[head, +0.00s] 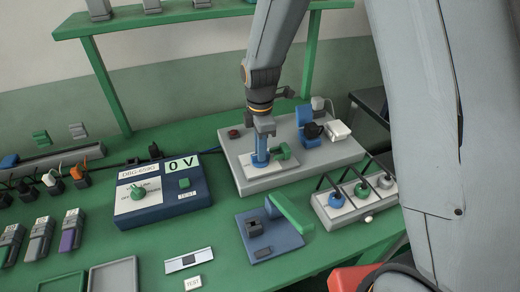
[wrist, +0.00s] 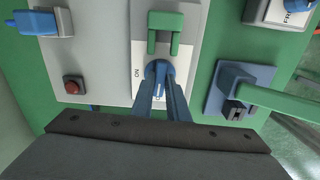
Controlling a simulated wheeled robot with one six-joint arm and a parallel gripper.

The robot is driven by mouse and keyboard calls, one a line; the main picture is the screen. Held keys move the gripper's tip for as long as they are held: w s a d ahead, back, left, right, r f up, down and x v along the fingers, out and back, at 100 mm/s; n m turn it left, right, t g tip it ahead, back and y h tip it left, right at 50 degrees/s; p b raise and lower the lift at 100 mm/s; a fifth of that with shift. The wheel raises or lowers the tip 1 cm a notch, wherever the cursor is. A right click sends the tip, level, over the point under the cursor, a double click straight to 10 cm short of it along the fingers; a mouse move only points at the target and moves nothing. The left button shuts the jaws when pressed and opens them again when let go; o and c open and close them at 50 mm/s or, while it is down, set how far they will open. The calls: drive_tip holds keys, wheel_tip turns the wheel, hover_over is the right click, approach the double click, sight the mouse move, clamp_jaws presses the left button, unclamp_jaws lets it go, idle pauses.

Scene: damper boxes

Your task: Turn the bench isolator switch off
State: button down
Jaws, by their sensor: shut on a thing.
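The bench isolator switch is a blue knob (wrist: 159,69) on a white plate (wrist: 139,57) marked ON, seen in the wrist view. The plate also shows in the head view (head: 282,166), on top of a grey box (head: 239,157). My gripper (wrist: 160,84) comes down over the knob with its two blue fingers, one on each side, and is shut on it. In the head view my gripper (head: 260,158) hides most of the knob. A green U-shaped piece (wrist: 165,20) sits on the plate just beyond the knob; it also shows in the head view (head: 284,151).
A red button (wrist: 72,86) and a blue part (head: 304,120) sit on the same box. A blue meter box (head: 160,208) reading 0 V stands to the left. A blue plate with a green lever (head: 289,212) lies in front. A box with several knobs (head: 350,207) stands right.

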drive_tip(key=shift+n, duration=0.5)
drive_tip(key=c, duration=1.7)
unclamp_jaws()
drive_tip(key=shift+r+b, duration=0.95)
drive_tip(key=shift+r, duration=3)
drive_tip(key=s+d+m, duration=0.5)
drive_tip(key=m, duration=0.2)
drive_tip(key=s+d+m+t, duration=0.1)
drive_tip(key=s+d+m, duration=0.3)
drive_tip(key=m, duration=0.3)
drive_tip(key=s+d+f+m, duration=0.1)
drive_tip(key=s+d+m, duration=0.4)
drive_tip(key=s+m, duration=0.1)
drive_tip(key=shift+s+d+m, duration=0.1)
drive_tip(key=shift+d+m, duration=0.25)
drive_tip(key=shift+m, duration=0.35)
